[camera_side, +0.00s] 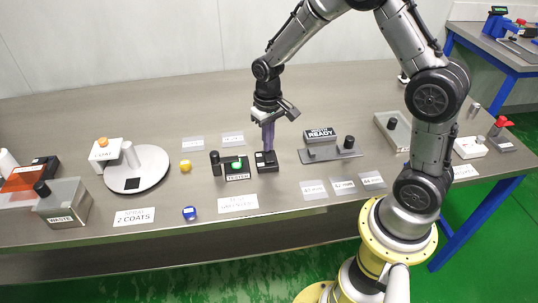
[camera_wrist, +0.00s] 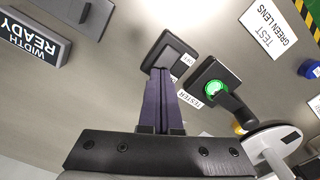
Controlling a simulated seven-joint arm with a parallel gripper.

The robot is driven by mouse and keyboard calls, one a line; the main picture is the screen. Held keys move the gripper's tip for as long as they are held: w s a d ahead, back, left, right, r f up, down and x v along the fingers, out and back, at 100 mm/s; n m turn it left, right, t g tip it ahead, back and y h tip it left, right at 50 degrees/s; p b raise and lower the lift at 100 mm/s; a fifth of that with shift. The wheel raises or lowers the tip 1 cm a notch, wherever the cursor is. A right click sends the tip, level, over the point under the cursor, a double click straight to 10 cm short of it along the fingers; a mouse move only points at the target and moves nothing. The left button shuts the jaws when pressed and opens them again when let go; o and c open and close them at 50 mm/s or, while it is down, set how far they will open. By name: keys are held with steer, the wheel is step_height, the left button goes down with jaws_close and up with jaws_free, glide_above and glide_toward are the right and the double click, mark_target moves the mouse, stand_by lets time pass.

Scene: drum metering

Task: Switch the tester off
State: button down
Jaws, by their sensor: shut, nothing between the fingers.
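The tester (camera_side: 232,168) is a black block with a lit green lens and a black knobbed post at its left; a "TESTER" label lies at its front. In the wrist view its lens (camera_wrist: 214,88) glows green. Just right of it in the side view stands a small black switch box (camera_side: 267,165) with a small white label, also seen in the wrist view (camera_wrist: 176,46). My gripper (camera_side: 267,149) points down with its purple fingers shut and empty. Its fingertips (camera_wrist: 160,73) are at the switch box; whether they touch it I cannot tell, and they hide part of its top.
A yellow ball (camera_side: 185,166) and a blue cap (camera_side: 190,213) lie left of the tester. A "WIDTH READY" sign (camera_side: 320,135) and a grey plate with a black knob (camera_side: 330,153) stand right. A white turntable (camera_side: 150,172) is farther left. The front strip holds flat cards.

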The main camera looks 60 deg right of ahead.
steer(key=shift+f, duration=0.6)
stand_by(0.3)
steer(key=shift+r, duration=3.55)
